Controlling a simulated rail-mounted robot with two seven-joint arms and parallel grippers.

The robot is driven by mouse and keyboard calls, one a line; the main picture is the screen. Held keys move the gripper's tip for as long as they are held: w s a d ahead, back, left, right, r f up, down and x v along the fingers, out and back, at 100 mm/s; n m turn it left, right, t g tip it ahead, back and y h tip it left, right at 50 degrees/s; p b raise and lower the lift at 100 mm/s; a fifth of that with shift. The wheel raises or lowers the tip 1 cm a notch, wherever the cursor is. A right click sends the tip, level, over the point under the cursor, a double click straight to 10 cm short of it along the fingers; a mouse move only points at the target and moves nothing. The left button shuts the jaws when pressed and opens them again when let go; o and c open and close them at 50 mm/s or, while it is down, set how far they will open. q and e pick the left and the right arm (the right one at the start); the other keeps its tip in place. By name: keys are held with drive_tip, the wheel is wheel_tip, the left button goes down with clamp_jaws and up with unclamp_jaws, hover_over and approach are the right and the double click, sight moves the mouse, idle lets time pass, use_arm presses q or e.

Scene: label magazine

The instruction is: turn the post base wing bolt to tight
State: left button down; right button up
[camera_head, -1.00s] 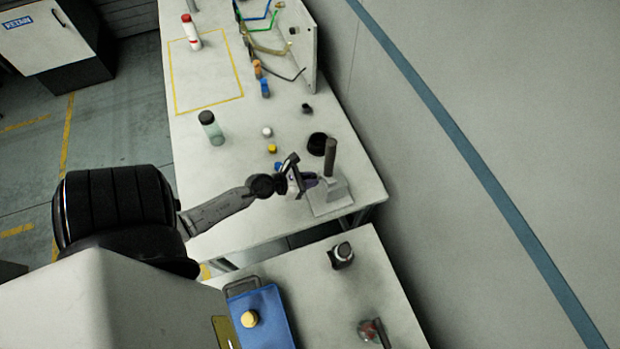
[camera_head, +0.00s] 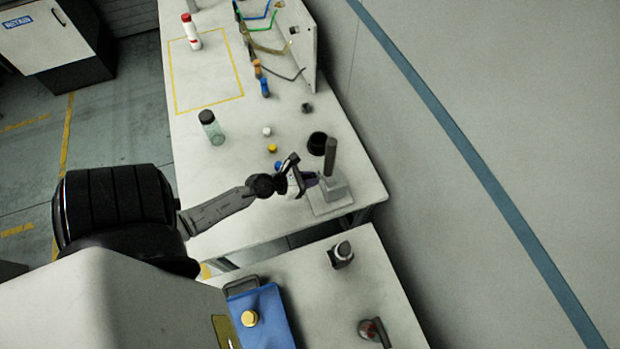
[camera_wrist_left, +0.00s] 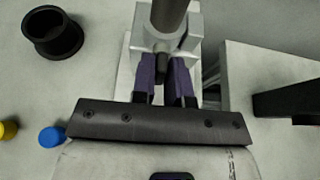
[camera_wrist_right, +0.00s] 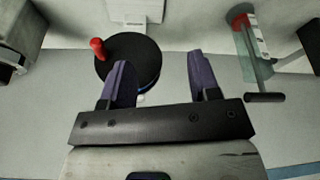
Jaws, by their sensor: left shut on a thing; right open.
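The post base (camera_head: 334,188) is a light grey block on a flat plate, with a dark upright post (camera_head: 330,156), at the near right end of the long table. The base (camera_wrist_left: 192,45) and post (camera_wrist_left: 170,12) also show at the top of the left wrist view. My left gripper (camera_head: 312,181) is at the base's left side. In the left wrist view its purple fingers (camera_wrist_left: 166,72) are shut on the dark wing bolt (camera_wrist_left: 161,68) at the front of the block; the fingers partly hide the bolt. My right gripper (camera_wrist_right: 157,68) is open and empty.
A black cup (camera_head: 317,143) stands just behind the post. Small yellow (camera_head: 272,148) and white (camera_head: 267,131) caps and a clear bottle (camera_head: 211,128) are on the long table. A black disc with a red knob (camera_wrist_right: 97,46) shows beyond my right fingers.

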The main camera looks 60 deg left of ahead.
use_arm(q)
drive_tip(key=c, duration=1.2)
unclamp_jaws()
drive_tip(key=shift+s, duration=0.1)
drive_tip(key=b+v, duration=0.2)
drive_tip(key=v, duration=1.1)
drive_tip(key=shift+s+r, duration=0.25)
